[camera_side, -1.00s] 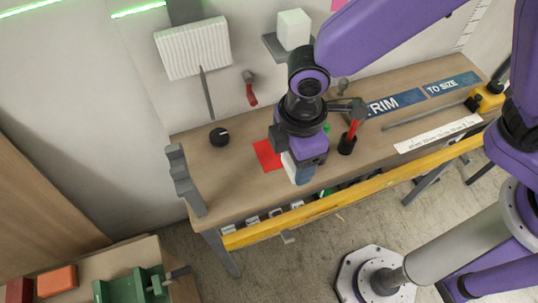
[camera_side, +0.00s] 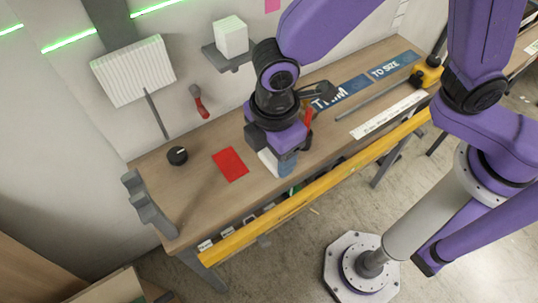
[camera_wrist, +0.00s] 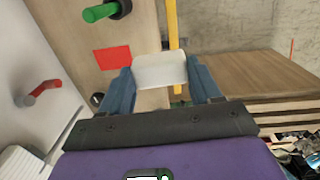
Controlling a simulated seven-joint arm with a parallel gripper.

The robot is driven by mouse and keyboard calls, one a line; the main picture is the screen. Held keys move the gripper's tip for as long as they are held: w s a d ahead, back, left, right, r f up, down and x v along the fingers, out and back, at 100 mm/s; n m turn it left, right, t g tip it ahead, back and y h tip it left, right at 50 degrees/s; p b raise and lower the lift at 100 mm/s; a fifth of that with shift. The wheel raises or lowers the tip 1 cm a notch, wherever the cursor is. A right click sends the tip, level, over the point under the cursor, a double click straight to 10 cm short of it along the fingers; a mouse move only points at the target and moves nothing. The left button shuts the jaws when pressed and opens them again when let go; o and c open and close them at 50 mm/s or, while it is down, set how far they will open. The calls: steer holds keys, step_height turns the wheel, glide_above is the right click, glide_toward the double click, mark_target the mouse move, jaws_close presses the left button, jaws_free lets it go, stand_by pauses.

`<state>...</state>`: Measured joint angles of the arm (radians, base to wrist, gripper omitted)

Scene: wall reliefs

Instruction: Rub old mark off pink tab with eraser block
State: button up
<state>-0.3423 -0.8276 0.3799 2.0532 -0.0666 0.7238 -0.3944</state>
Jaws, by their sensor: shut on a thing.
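My gripper (camera_side: 279,160) is shut on a pale block, the eraser block (camera_wrist: 160,69), which sits between its two blue fingers in the wrist view. In the side view the white side of the block shows low at the gripper, above the front part of the workbench. A pink piece (camera_side: 272,5), which looks like the pink tab, is on the wall at the top edge of the side view and is partly cut off. No mark on it can be made out. The gripper is well below it and away from it. Whether the block touches the bench cannot be told.
A red sheet (camera_side: 230,164) lies on the workbench (camera_side: 195,195) left of my gripper. A black knob (camera_side: 177,155) is further left. A white cube (camera_side: 231,37) sits on a wall shelf. A red-handled item (camera_side: 308,118) stands close behind the gripper. A yellow rail (camera_side: 330,185) runs along the front.

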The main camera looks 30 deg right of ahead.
steer(key=w+d+r+n+t+h, duration=0.2)
steer(key=w+d+r+t, duration=0.3)
steer(key=w+d, duration=0.15)
steer(key=w+d+r+n+t+h, duration=0.1)
steer(key=w+d+r+n+t, duration=0.3)
steer(key=d, duration=0.3)
steer(key=w+d+r+n+t+y, duration=0.1)
steer(key=w+r+t+y, duration=0.1)
steer(key=r+t, duration=0.35)
steer(key=w+d+r+n+t+y, duration=0.1)
steer(key=w+d+r+n+t, duration=0.15)
steer(key=r, duration=0.65)
steer(key=shift+m+t, duration=0.3)
steer(key=shift+m, duration=0.15)
steer(key=shift+w+a+r, duration=0.1)
steer(key=shift+w+a, duration=0.05)
steer(key=shift+w, duration=0.8)
steer(key=shift+w+a+r, duration=0.1)
steer(key=shift+w+a, duration=0.05)
steer(key=shift+w, duration=0.75)
steer(key=shift+w+a, duration=0.15)
steer(key=shift+w, duration=0.8)
steer(key=shift+w, duration=0.95)
steer(key=d, duration=0.4)
